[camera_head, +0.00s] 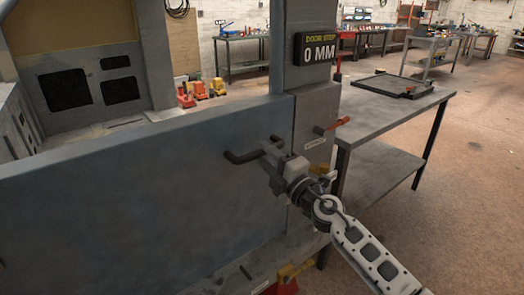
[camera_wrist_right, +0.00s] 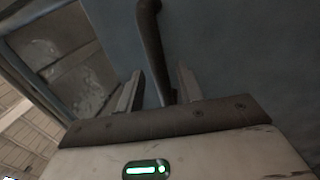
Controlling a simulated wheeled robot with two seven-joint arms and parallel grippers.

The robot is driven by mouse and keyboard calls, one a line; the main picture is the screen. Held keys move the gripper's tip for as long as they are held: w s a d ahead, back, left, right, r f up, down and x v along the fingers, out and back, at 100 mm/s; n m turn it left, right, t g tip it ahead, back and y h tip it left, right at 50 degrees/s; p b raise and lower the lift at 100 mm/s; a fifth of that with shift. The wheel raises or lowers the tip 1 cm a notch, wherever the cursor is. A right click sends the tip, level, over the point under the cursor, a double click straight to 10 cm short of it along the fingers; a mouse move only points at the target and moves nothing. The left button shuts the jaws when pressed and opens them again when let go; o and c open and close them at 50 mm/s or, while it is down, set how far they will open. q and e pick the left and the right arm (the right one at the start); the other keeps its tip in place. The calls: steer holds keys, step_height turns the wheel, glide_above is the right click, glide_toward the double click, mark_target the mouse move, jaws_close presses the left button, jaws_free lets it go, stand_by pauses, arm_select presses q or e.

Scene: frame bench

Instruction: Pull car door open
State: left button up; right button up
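The blue-grey car door (camera_head: 130,195) spans the left and middle of the head view. Its dark bar handle (camera_head: 242,157) sticks out near the door's right edge. My right gripper (camera_head: 271,152) is at the handle. In the right wrist view the handle (camera_wrist_right: 152,45) runs down between the two fingers of my right gripper (camera_wrist_right: 159,80), with a gap visible on both sides, so the gripper is open around it. A sign (camera_head: 318,49) above the door's right end reads "DOOR STOP 0 MM". My left gripper is not in view.
A metal workbench (camera_head: 375,122) with a dark tray (camera_head: 392,85) stands just right of the door post. An orange-red-tipped lever (camera_head: 333,126) sticks out from the post beside my right gripper. Open floor (camera_head: 460,200) lies at the right.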

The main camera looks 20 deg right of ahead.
steer(key=shift+x, duration=1.25)
jaws_close()
